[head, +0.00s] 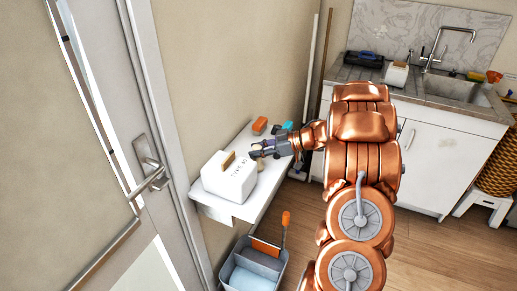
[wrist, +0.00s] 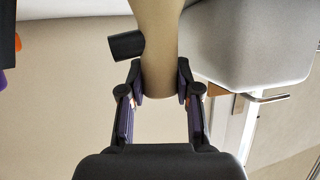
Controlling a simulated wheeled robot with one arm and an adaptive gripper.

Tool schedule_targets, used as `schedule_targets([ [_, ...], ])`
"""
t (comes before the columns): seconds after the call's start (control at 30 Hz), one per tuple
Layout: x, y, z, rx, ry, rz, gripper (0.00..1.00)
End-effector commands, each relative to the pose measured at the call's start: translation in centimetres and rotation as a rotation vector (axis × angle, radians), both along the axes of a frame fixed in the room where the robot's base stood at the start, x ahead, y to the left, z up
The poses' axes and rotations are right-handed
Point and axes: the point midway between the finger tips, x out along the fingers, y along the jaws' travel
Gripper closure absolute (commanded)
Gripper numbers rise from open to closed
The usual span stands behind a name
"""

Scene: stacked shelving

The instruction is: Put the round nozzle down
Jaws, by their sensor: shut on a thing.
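My gripper (head: 262,149) reaches in from the right over the white wall shelf (head: 262,189), beside the white lettered box (head: 230,178). In the wrist view my gripper (wrist: 160,82) is shut on a tan, rounded piece with a short black cylinder at its left side, which I take for the round nozzle (wrist: 158,50). The nozzle sits between both finger pads, and its far end runs out of the top of the picture. In the head view it is too small to make out clearly. I cannot tell whether it touches the shelf.
An orange block (head: 260,125) and a blue item (head: 287,125) lie at the shelf's back end. A grey caddy (head: 252,272) with an orange-handled tool (head: 285,222) stands below the shelf. A door (head: 120,130) is at left, a sink counter (head: 440,105) at right.

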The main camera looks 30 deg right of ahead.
Motion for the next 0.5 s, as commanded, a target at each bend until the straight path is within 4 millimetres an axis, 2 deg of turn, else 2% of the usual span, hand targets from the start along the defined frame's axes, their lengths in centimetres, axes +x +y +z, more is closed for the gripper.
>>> schedule_targets([
  [0.33, -0.03, 0.03, -0.35, 0.001, 0.001, 0.001, 1.00],
  [0.37, -0.03, 0.03, -0.31, 0.001, 0.001, 0.001, 0.65],
  [0.5, -0.03, 0.03, -0.29, 0.001, 0.001, 0.001, 0.50],
])
